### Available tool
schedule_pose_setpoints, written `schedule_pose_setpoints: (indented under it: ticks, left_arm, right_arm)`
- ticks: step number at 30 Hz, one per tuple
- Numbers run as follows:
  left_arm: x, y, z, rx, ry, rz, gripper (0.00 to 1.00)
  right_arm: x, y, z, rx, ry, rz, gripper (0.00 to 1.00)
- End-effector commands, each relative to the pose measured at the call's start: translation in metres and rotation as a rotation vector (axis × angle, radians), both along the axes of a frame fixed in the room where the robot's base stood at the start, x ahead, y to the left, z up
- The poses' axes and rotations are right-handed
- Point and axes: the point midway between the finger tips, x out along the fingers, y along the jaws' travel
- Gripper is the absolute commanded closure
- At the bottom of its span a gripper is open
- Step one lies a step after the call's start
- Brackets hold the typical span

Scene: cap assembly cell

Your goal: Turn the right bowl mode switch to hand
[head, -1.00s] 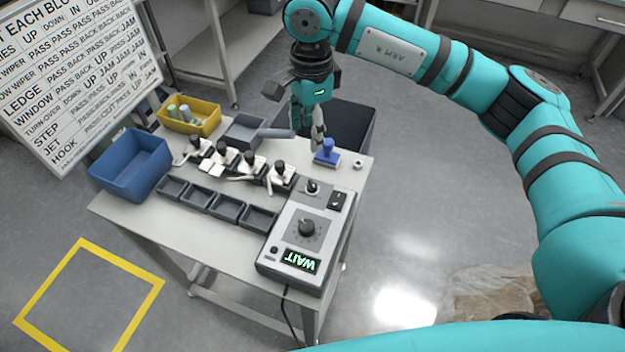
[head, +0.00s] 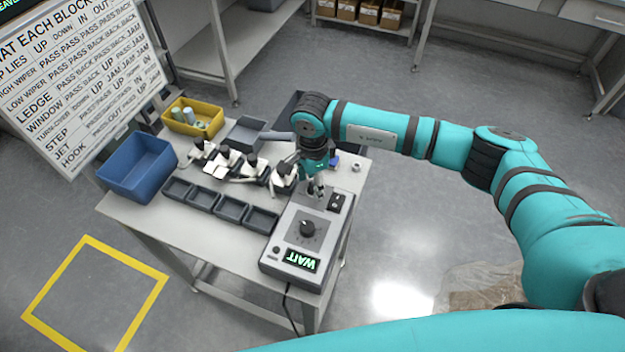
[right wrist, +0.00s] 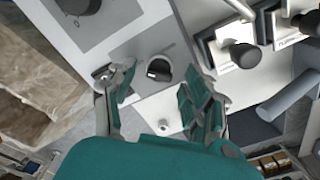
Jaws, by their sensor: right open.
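On the grey control box (head: 290,240), a small round switch sits beyond the big dial and is largely covered by my right gripper (head: 316,190) in the head view. In the right wrist view this switch (right wrist: 158,70) shows a pale round collar and a short black handle. My right gripper (right wrist: 155,98) is open, its fingers on either side of the switch in that picture, with nothing held. Whether the fingers touch it cannot be told. No mode label is readable. My left gripper is out of view.
A blue stamp (head: 335,160) and small ring (head: 356,167) lie behind on the table.

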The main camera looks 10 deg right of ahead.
Motion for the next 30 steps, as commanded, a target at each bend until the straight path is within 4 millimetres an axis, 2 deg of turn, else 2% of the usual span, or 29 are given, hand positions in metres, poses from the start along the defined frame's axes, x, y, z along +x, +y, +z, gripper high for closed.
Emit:
schedule_pose_setpoints:
  ticks: [4, 12, 24, 30]
  left_arm:
    - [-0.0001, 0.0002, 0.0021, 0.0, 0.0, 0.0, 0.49]
    - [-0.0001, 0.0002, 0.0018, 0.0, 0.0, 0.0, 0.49]
    - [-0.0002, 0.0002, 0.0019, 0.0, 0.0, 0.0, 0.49]
    - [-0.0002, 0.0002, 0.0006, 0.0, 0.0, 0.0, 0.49]
  right_arm:
    - [-0.0007, 0.0, -0.0082, 0.0, 0.001, 0.001, 0.49]
    - [-0.0004, -0.0001, -0.0096, 0.0, 0.0, 0.001, 0.49]
    - [-0.0003, -0.0002, -0.0091, 0.0, 0.0, 0.0, 1.0]
    - [-0.0001, -0.0001, -0.0094, 0.0, 0.0, -0.008, 1.0]
